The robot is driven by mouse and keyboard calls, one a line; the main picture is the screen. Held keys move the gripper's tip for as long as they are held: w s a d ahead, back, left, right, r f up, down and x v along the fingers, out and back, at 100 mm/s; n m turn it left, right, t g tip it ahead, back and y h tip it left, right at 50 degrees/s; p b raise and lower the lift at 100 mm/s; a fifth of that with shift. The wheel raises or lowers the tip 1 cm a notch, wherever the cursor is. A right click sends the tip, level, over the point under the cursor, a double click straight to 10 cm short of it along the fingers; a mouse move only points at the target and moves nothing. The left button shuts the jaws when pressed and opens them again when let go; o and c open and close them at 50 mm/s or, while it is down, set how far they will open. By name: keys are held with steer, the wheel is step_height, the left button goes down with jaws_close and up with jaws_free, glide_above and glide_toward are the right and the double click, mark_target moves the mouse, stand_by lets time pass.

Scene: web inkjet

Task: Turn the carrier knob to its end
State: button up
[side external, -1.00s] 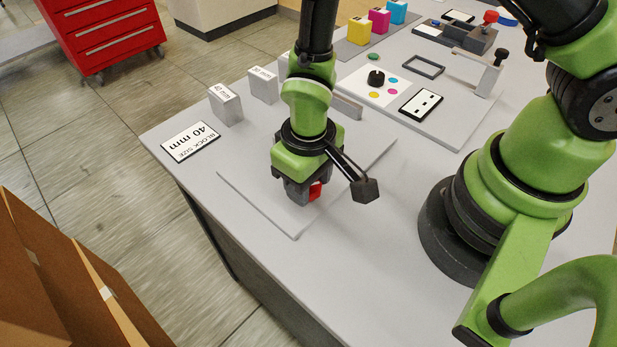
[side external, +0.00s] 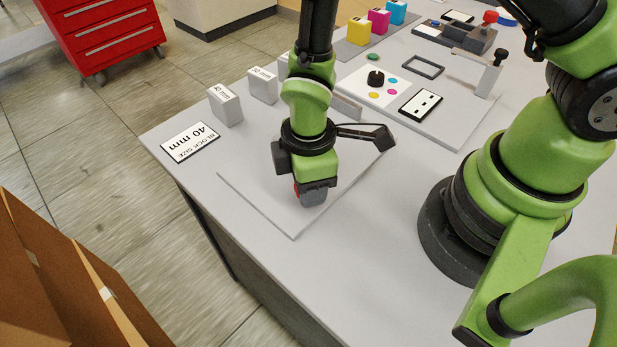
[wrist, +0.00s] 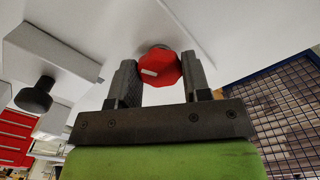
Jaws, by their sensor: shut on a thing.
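The carrier knob is a red faceted knob with a pale mark on its face; in the wrist view the knob (wrist: 160,68) sits between my two fingers. In the side external view only a sliver of the red knob (side external: 296,190) shows beside the fingers. My gripper (side external: 312,196) points down over the grey plate (side external: 255,193) near the table's front edge. In the wrist view my gripper (wrist: 160,82) is shut on the knob. The knob's mount is mostly hidden by my gripper.
Two grey blocks labelled 40 mm (side external: 225,106) and 30 mm (side external: 263,87) stand left of the plate. A "BLOCK SIZE 40 mm" card (side external: 190,142) lies nearby.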

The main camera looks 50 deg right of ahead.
steer(key=n, duration=0.6)
stand_by(0.7)
steer(key=o, duration=0.9)
steer(key=shift+o, duration=0.2)
step_height(320, 180, up, 10)
steer(key=s+d+r+m+t+y, duration=0.1)
steer(key=s+d+r+m+t, duration=0.2)
steer(key=r+m, duration=0.6)
steer(key=s+d+r+m+t+y, duration=0.1)
steer(key=s+d+r+m+t, duration=0.3)
steer(key=r+m, duration=0.5)
steer(key=s+d+m, duration=0.2)
steer(key=m, duration=0.1)
steer(key=shift+d+r+m, duration=0.3)
steer(key=shift+d, duration=0.05)
